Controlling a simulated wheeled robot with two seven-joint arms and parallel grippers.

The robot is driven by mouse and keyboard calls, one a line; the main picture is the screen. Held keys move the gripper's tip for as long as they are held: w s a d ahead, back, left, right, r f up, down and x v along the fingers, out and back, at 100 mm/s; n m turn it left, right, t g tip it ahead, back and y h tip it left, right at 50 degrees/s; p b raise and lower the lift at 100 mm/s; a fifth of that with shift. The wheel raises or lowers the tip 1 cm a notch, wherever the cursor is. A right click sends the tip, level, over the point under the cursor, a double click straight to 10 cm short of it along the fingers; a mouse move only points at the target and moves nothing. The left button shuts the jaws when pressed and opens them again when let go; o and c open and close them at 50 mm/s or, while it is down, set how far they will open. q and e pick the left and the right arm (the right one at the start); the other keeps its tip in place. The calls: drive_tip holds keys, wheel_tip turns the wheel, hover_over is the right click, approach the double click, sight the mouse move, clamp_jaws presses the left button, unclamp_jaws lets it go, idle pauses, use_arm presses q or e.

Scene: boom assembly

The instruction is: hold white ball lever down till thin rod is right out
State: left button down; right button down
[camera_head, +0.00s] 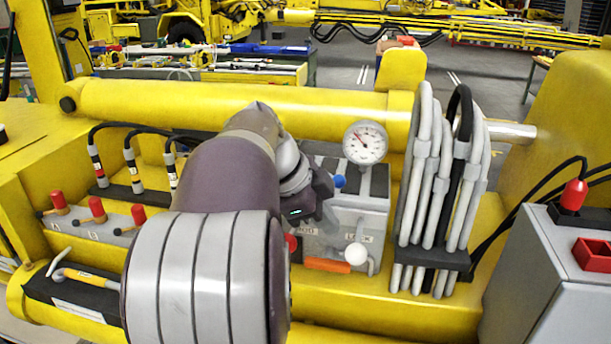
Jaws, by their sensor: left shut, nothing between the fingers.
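The silver rod (512,131) shows at the right end of the long yellow cylinder (240,101), partly behind the hoses. My right gripper is out of view.
A pressure gauge (365,143) stands above the block, and a blue knob (339,181) sits beside my gripper. Grey and black hoses (435,180) rise to the right. An orange bar (327,265) lies below. Red-capped levers (96,209) stand at left, a grey cabinet (545,285) at right.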

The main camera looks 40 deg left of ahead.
use_arm(q)
wheel_tip(320, 180, up, 6)
drive_tip(key=s+a, duration=0.1)
drive_tip(key=a, duration=0.1)
drive_tip(key=shift+s+a+b, duration=0.4)
drive_tip(key=shift+w+d, duration=0.1)
drive_tip(key=shift+d, duration=0.05)
idle(0.5)
